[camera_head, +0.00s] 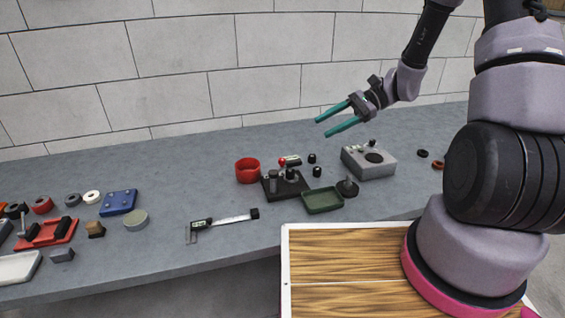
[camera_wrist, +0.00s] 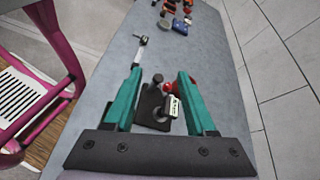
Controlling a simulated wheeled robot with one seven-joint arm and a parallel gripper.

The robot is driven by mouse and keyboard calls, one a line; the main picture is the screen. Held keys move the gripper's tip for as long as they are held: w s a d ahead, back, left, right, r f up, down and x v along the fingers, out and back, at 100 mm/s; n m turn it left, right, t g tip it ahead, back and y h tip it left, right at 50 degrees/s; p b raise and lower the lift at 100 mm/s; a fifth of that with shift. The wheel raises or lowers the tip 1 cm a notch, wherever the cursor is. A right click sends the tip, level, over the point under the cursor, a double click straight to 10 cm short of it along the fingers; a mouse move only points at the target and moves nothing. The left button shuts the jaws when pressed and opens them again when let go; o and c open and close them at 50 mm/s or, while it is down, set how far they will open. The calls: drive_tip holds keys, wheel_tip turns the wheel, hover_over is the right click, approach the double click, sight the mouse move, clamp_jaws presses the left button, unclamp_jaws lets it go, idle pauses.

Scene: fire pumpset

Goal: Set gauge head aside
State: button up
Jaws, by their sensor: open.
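A small gauge head (camera_head: 292,160) with a pale display face sits at the top of a black stand (camera_head: 285,184) on the grey bench. A red knob (camera_head: 282,161) is beside it. In the wrist view the gauge head (camera_wrist: 174,106) shows between my fingers, with the black base (camera_wrist: 150,108) below. My gripper (camera_head: 322,128) is open and empty, above and to the right of the stand in the head view. Its two green fingers are wide apart and point left. The fingers also show in the wrist view (camera_wrist: 160,72). I see no contact with the gauge head.
A red cup (camera_head: 247,171) stands left of the stand. A shallow green tray (camera_head: 323,201) and a grey box (camera_head: 369,161) are to its right. A caliper (camera_head: 222,221) lies at front left. Several small parts fill the far left. A block wall rises behind the bench.

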sight(282, 159)
wheel_tip(282, 159, down, 15)
drive_tip(key=w+a+m+t+y, duration=0.25)
drive_tip(key=m+t+y, duration=0.25)
drive_tip(key=m, duration=0.3)
drive_tip(key=a, duration=0.3)
drive_tip(key=w+a, duration=0.1)
drive_tip(key=a, duration=0.6)
drive_tip(key=shift+w+a+r, duration=0.1)
drive_tip(key=shift+w+a, duration=0.1)
clamp_jaws()
